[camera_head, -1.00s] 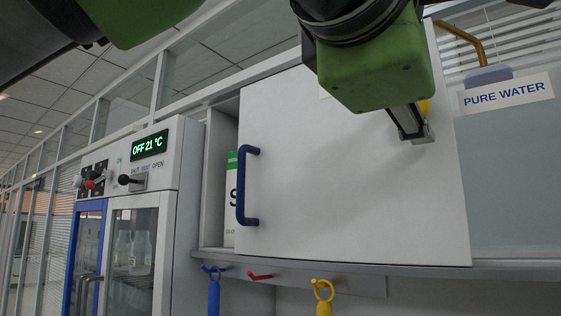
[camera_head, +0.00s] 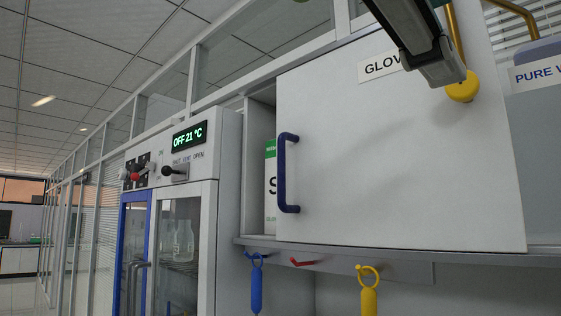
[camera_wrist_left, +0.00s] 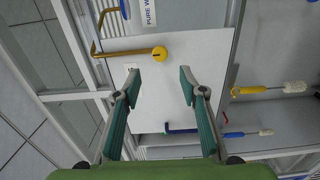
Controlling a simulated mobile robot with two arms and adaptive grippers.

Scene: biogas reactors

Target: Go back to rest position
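My left gripper (camera_head: 447,68) hangs at the top right of the head view, in front of a white cabinet door (camera_head: 390,160) and just beside a yellow round knob (camera_head: 463,87). In the left wrist view my left gripper (camera_wrist_left: 158,78) has its two fingers spread wide with nothing between them. The white door (camera_wrist_left: 165,95) lies beyond the fingers, and the yellow knob (camera_wrist_left: 159,53) shows past their tips. Whether a finger touches the door cannot be told. My right gripper is not in view.
The door has a blue handle (camera_head: 287,172) and a partly covered label. An oven-like cabinet (camera_head: 200,200) reading "OFF 21 °C" stands to its left. Blue (camera_head: 257,285) and yellow (camera_head: 369,295) hanging tools are below. A "PURE WATER" container (camera_head: 535,75) is at the right.

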